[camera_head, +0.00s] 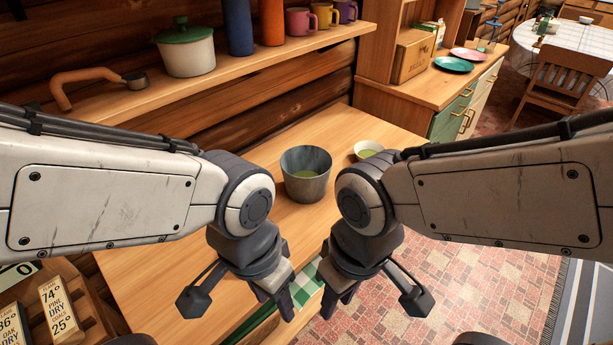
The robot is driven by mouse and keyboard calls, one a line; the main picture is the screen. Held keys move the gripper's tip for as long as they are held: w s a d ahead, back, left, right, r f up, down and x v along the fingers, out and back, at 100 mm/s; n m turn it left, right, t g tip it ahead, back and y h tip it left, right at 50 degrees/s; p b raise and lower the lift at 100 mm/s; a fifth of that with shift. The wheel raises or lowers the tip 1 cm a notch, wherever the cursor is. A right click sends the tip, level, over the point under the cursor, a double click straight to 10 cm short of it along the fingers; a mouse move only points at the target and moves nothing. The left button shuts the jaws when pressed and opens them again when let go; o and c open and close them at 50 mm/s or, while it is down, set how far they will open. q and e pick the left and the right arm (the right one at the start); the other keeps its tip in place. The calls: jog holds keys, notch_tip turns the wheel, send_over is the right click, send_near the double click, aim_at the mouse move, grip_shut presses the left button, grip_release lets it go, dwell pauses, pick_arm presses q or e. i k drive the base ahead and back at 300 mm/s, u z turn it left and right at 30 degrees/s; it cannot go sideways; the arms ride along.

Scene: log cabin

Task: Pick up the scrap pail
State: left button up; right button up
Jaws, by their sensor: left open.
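The scrap pail (305,188), a grey metal bucket with something green inside, stands upright on the wooden counter in the middle of the head view. No handle can be made out on it. My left gripper (281,300) is open and empty, pointing down nearer to me than the pail and slightly left of it. My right gripper (338,296) looks open and empty, also nearer than the pail and slightly to its right. Both are apart from the pail.
A small pale bowl (376,146) with green contents stands right of the pail, partly behind my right arm. A shelf (225,72) holds a lidded pot (188,55) and several cups. A green checked cloth (300,296) hangs at the counter's front edge.

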aim_at(305, 169)
jog(key=z, duration=1.5)
jog(key=i, duration=1.3)
jog(key=u, duration=2.3)
